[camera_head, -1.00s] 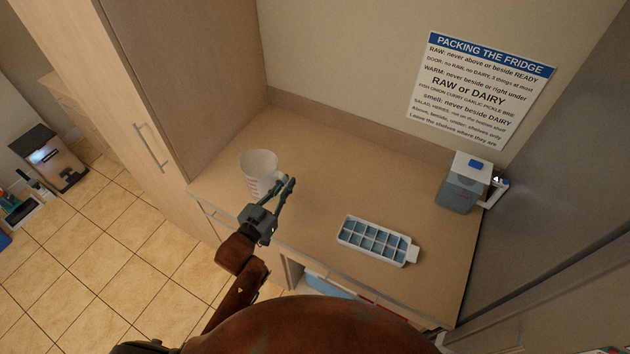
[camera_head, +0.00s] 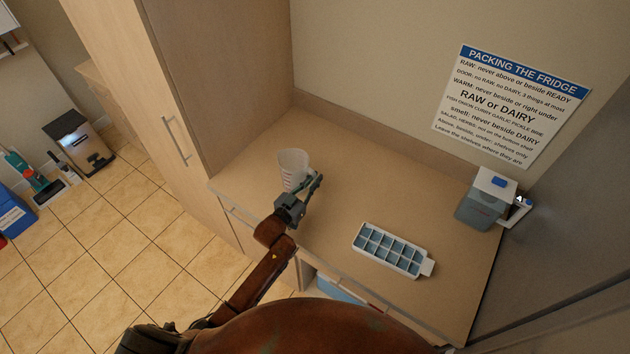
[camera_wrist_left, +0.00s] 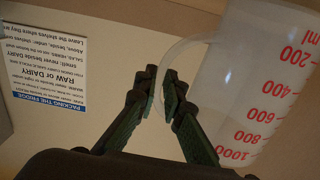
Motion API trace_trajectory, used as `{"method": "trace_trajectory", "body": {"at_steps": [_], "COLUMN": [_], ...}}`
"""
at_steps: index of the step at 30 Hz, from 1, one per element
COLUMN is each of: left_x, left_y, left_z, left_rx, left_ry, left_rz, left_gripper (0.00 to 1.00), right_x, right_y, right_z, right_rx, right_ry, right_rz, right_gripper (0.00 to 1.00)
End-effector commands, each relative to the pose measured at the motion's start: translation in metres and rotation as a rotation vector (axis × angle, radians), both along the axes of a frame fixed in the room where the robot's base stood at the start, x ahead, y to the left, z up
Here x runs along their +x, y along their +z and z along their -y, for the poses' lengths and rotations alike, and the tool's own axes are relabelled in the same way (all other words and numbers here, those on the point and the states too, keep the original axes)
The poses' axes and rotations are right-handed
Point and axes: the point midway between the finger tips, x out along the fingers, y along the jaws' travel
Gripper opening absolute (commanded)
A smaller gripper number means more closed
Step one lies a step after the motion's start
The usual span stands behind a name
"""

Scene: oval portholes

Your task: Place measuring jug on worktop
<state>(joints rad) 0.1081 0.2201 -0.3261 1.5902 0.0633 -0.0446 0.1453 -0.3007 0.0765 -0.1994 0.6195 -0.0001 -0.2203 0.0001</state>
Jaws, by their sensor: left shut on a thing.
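The measuring jug (camera_head: 293,165), translucent white with red markings, appears over the left part of the worktop (camera_head: 345,180). In the left wrist view the jug (camera_wrist_left: 265,85) fills the right side, its scale reading upside down. My left gripper (camera_head: 316,181) is at the jug's right side, near the handle. In the wrist view the left gripper's fingers (camera_wrist_left: 163,100) are closed on the jug's handle (camera_wrist_left: 168,62). I cannot tell whether the jug's base touches the worktop. My right gripper is not in view.
An ice cube tray (camera_head: 392,250) lies near the worktop's front edge. A lidded pitcher (camera_head: 484,203) stands at the right end. A tall cabinet (camera_head: 215,80) borders the left side. A sign (camera_head: 510,105) hangs on the back wall. The worktop's middle is clear.

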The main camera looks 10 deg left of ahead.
Motion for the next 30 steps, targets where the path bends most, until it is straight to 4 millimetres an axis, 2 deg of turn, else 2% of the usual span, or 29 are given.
{"method": "trace_trajectory", "body": {"at_steps": [14,15,22,30], "left_x": [0.0001,0.0,-0.0001,-0.0001], "left_y": [-0.0103,-0.011,-0.0103,-0.0096], "left_z": [0.0004,0.0003,0.0004,0.0003], "left_rx": [-0.001,-0.001,-0.001,-0.001], "left_ry": [0.0,0.0,0.0,0.0], "left_rz": [0.004,0.002,0.002,0.002], "left_gripper": [0.0,0.1,0.26,0.26], "right_x": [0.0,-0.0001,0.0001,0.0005], "right_y": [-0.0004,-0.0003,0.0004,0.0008], "right_z": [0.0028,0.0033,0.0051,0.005], "right_rx": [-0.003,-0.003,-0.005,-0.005], "right_ry": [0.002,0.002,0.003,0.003], "right_rz": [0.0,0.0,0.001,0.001], "right_gripper": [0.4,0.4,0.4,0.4]}}
